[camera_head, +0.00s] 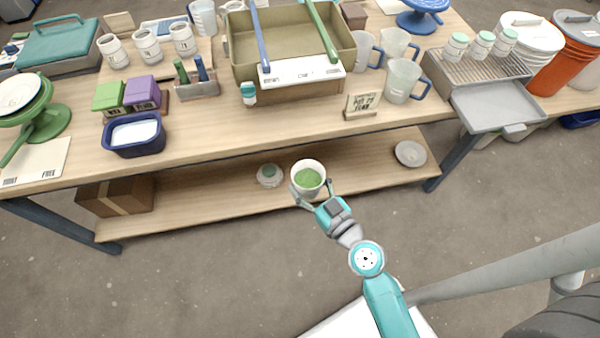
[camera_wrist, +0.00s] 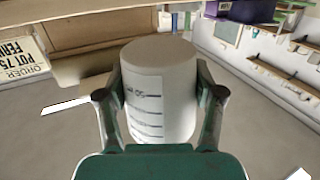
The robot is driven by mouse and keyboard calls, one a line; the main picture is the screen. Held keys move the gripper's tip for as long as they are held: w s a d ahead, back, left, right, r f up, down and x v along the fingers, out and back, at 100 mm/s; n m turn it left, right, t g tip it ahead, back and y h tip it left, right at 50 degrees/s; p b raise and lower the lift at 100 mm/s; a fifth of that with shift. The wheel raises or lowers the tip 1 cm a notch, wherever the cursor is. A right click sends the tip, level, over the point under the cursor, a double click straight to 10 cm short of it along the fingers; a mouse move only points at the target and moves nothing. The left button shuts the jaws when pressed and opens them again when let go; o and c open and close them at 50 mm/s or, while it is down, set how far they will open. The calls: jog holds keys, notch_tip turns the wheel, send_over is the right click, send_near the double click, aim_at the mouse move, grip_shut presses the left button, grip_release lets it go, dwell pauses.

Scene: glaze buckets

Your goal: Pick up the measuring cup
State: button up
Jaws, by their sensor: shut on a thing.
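My gripper (camera_head: 312,190) is shut on a white cup (camera_head: 308,167) with green contents, in front of or over the lower shelf in the head view. Its open top faces up toward the head camera and looks upright. In the wrist view the cup (camera_wrist: 160,75) is a pale cylinder with a label and several dark measuring lines. The two fingers of my gripper (camera_wrist: 160,95) press on its opposite sides. The label's small writing is too blurred to read fully. I cannot tell the cup's exact height relative to the shelf.
The wooden table (camera_head: 300,115) stands behind the cup, with a lower shelf (camera_head: 220,195). A small round jar (camera_head: 270,175) and a grey dish (camera_head: 410,153) lie on the shelf. The floor in front is clear.

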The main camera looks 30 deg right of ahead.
aim_at(315, 194)
jog(key=shift+s+d, duration=0.15)
jog(key=shift+s, duration=1.35)
jog(key=shift+s+d, duration=0.1)
jog(key=shift+s, duration=1.4)
jog(key=shift+s, duration=0.1)
jog(key=shift+s, duration=0.1)
